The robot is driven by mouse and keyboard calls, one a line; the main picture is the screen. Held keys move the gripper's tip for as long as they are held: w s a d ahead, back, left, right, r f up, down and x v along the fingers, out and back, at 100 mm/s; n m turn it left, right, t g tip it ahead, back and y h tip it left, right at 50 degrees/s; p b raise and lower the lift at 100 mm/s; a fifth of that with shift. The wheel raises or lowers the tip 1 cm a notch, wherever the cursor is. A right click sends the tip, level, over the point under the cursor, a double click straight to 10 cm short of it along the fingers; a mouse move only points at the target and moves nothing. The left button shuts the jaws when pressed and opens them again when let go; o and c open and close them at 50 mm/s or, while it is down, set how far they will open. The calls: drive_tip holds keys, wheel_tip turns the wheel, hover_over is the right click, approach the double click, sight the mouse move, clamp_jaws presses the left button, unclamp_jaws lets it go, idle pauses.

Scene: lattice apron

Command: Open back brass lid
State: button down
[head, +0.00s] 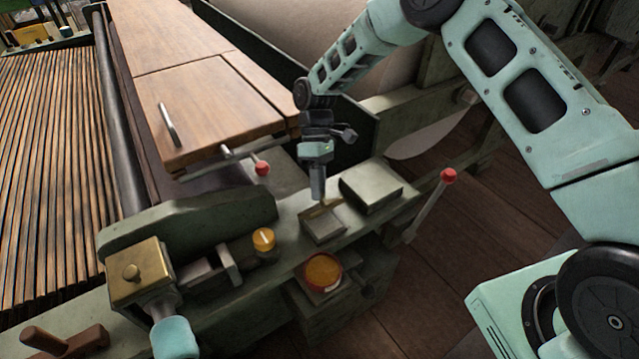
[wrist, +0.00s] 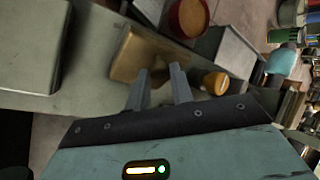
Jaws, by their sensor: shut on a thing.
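The lid looks tilted, but I cannot tell how far. My gripper (head: 318,197) points down at the lid; in the wrist view its two fingers (wrist: 160,72) reach the lid's near edge and are shut on it. The fingertips' exact contact is hard to see.
A pale metal block (head: 371,186) stands close right of the lid. A yellow knob (head: 263,240) and a red-rimmed amber dish (head: 323,271) are nearby. Red-tipped levers (head: 448,177) stick out. A brass block (head: 140,272) sits at lower left, with wooden panels (head: 200,110) behind.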

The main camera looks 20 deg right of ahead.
drive_tip(key=shift+w, duration=0.1)
idle(0.3)
drive_tip(key=c, duration=1.2)
unclamp_jaws()
drive_tip(key=b+v, duration=0.2)
drive_tip(key=v, duration=1.5)
drive_tip(key=shift+w, duration=0.3)
drive_tip(key=shift+r, duration=0.1)
